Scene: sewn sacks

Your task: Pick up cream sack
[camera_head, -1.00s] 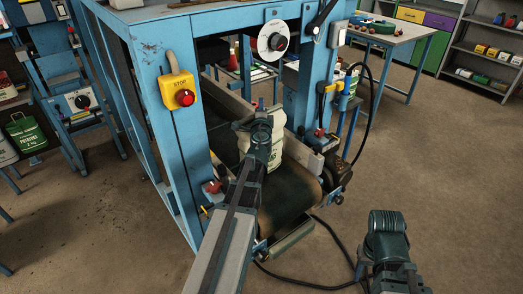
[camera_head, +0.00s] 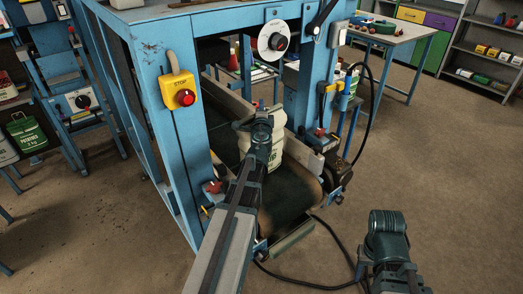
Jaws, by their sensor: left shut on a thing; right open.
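The cream sack (camera_head: 276,150) stands upright on the dark conveyor belt (camera_head: 288,204) inside the blue machine frame. My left gripper (camera_head: 263,116) reaches in over the belt and is shut on the upper part of the cream sack. The gripper and wrist hide part of the sack's front, and I cannot tell whether its base touches the belt. My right gripper (camera_head: 388,224) is at the lower right, over the floor, away from the sack; it is open and empty, though its fingertips are hard to see.
The blue frame carries a yellow stop box with a red button (camera_head: 185,97) left of the belt. A black cable (camera_head: 330,284) lies on the floor. A green sack (camera_head: 27,133) is at the far left. A table (camera_head: 392,32) stands at the back right. Open floor lies right.

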